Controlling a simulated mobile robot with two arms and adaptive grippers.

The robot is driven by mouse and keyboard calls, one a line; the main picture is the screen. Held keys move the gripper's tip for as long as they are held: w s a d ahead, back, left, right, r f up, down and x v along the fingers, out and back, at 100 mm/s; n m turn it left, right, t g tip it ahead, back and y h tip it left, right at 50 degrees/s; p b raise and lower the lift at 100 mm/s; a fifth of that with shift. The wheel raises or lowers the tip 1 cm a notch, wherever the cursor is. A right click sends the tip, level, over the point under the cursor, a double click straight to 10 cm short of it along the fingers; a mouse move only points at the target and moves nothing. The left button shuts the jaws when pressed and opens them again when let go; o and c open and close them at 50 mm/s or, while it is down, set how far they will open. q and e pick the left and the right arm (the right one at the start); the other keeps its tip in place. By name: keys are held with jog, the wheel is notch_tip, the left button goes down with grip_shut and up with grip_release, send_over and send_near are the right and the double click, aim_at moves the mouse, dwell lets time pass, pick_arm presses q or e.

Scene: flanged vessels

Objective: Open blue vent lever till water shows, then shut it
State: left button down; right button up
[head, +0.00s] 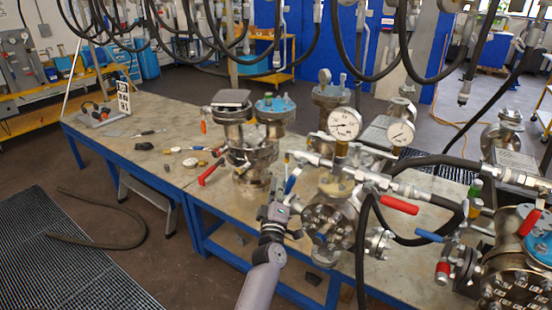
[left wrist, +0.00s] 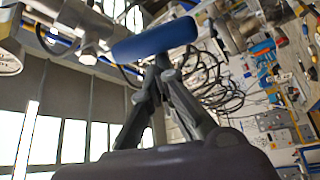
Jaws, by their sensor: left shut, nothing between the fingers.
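A blue lever (head: 293,180) sits on the fittings at the left of the middle flanged vessel (head: 335,205). In the left wrist view the blue lever handle (left wrist: 155,41) lies across, just beyond my fingertips, attached to a metal valve (left wrist: 88,38). My left gripper (head: 279,203) is just below the lever in the head view. In the left wrist view its fingers (left wrist: 162,66) are shut together and empty, their tips at the handle; I cannot tell whether they touch it. No water shows. My right gripper is not in view.
A red lever (head: 400,204) and two gauges (head: 344,123) sit on the middle vessel's pipework. Another vessel (head: 515,260) with blue and red levers stands at right. A red-levered vessel (head: 252,150) stands to the left. Black hoses hang above.

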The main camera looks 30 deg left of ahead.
pick_arm(q)
jog(key=shift+d+f+b, duration=0.35)
jog(key=shift+d+f, duration=0.4)
jog(key=shift+d, duration=0.2)
dwell(0.3)
